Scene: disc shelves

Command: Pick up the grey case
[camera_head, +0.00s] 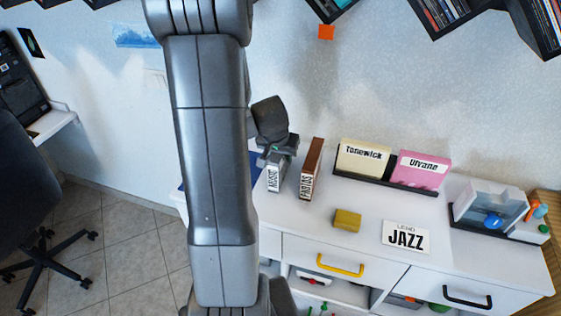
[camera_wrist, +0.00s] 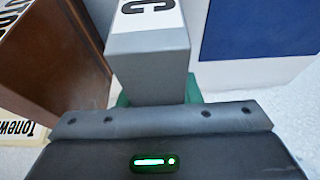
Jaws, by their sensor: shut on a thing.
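The grey case (camera_head: 274,172) stands upright near the left end of the white cabinet top, with a white label on its narrow side. My gripper (camera_head: 283,150) is shut on it from above. In the wrist view the grey case (camera_wrist: 150,62) lies between my jaws, with green pads partly showing at its sides and the end of its label at the top. I cannot tell whether its bottom touches the cabinet top.
A brown case (camera_head: 312,165) stands close on the right. Cream (camera_head: 362,160) and pink (camera_head: 422,172) cases sit in a black holder farther right. A small yellow box (camera_head: 347,220) and a JAZZ card (camera_head: 406,237) lie in front. A blue thing (camera_wrist: 260,30) is beside the case.

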